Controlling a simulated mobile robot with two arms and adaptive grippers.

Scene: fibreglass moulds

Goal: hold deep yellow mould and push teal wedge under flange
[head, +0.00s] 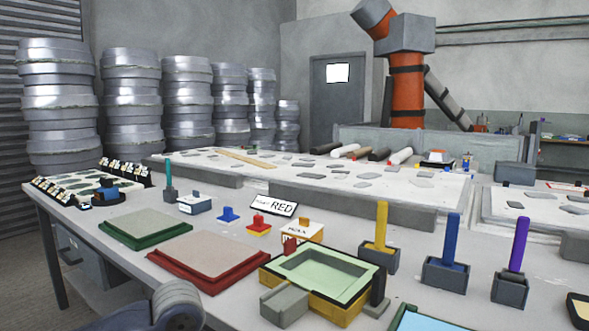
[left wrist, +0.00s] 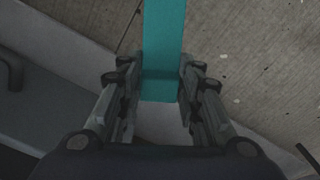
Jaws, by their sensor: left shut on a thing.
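In the left wrist view my left gripper (left wrist: 160,92) is shut on the teal wedge (left wrist: 164,40), a long flat bar running up out of the picture. Concrete floor shows behind it. The left gripper's fingers do not show in the head view, and my right gripper is in neither view.
Yellow (head: 381,225), blue (head: 450,240) and purple (head: 518,245) bars stand in grey holders right of the mould. A red-rimmed tray (head: 190,284) and a green-rimmed tray (head: 118,236) lie left. A smaller teal upright (head: 168,174) stands farther back. A light-blue piece (head: 425,322) is at the bottom edge.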

